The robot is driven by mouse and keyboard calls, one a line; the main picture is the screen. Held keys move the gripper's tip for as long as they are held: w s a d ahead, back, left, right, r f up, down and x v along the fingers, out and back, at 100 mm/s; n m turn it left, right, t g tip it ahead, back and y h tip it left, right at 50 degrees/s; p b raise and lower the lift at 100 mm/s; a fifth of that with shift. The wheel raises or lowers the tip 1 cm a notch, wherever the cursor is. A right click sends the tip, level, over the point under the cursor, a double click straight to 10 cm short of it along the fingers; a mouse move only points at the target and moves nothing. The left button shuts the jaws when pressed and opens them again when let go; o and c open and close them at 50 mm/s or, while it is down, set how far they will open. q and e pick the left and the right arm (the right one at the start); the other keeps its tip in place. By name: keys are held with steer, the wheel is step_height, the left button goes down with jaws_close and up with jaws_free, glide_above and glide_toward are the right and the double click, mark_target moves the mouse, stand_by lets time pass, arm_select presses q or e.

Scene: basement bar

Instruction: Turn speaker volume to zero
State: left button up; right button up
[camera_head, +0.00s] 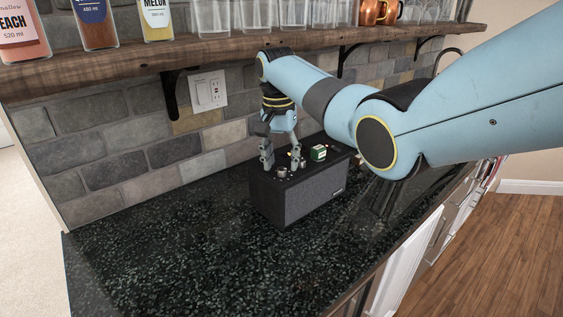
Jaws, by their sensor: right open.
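The speaker (312,198) is a dark box with a grey mesh front, standing on the black stone counter near the brick wall. Small knobs show on its top, including a round silver-topped knob (282,172) near the left end. My right gripper (281,162) points down over the left part of the speaker's top, its fingers apart, close to the knobs. I cannot tell whether a finger touches a knob. The knob's setting is too small to read. My left gripper is not in view.
A small green and white box (318,153) sits on the speaker's top. A wooden shelf (150,57) with bottles, glasses and copper mugs runs above, close to my arm. A wall outlet (209,91) is behind. The counter (160,250) is clear at the left.

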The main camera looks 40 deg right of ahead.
steer(key=shift+f, duration=0.9)
jaws_close()
